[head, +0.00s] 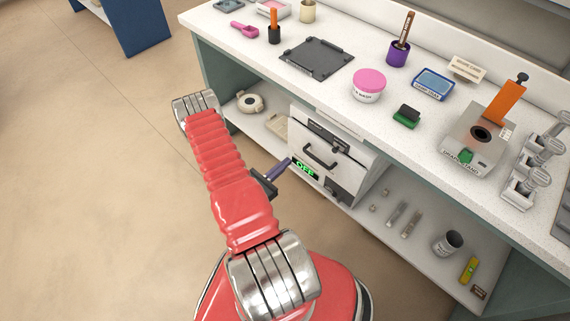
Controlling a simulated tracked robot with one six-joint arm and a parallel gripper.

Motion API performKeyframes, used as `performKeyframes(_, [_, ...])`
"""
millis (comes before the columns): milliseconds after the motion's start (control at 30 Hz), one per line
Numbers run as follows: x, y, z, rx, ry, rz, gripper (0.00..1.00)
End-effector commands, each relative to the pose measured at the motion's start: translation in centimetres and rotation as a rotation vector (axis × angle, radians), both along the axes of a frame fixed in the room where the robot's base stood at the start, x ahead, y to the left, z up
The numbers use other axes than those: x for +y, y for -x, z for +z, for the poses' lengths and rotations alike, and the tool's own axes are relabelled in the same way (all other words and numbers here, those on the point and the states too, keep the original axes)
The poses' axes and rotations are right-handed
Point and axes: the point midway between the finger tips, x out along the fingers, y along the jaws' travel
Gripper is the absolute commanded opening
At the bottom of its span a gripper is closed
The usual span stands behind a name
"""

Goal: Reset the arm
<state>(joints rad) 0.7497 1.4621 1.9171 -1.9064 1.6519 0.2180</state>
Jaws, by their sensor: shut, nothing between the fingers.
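My red arm rises from the bottom of the head view and stands left of the bench. My gripper (284,163) shows only in part, as dark narrow fingers sticking out from behind the arm's right side. It is shut and empty. It appears in front of the kiln (345,175), near its lower left corner; I cannot tell whether it touches. The kiln is a white box with a dark handle, on the shelf under the bench top. Its door looks closed and its green display (305,172) reads OFF. The arm hides the rest of the gripper.
The bench top holds a dark plate (317,58), a pink-lidded jar (368,84), a purple cup (398,53), a blue tray (433,84), a green block (406,115) and a drain-sand box (478,138). A metal cup (447,243) stands on the lower shelf. The floor at left is clear.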

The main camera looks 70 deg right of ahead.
Motion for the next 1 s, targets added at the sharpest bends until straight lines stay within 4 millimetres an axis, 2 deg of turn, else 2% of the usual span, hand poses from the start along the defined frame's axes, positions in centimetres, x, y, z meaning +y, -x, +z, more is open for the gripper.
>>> performKeyframes(567, [0.1,0.3,-0.4,0.007,-0.021,-0.012,0.00])
performKeyframes(667, [0.8,1.7,-1.0,0.014,-0.050,-0.066,0.00])
performKeyframes(833, [3.3,5.4,-1.7,0.040,-0.111,-0.203,0.00])
performKeyframes(1000, [5.4,7.8,-0.5,0.026,-0.140,-0.351,0.00])
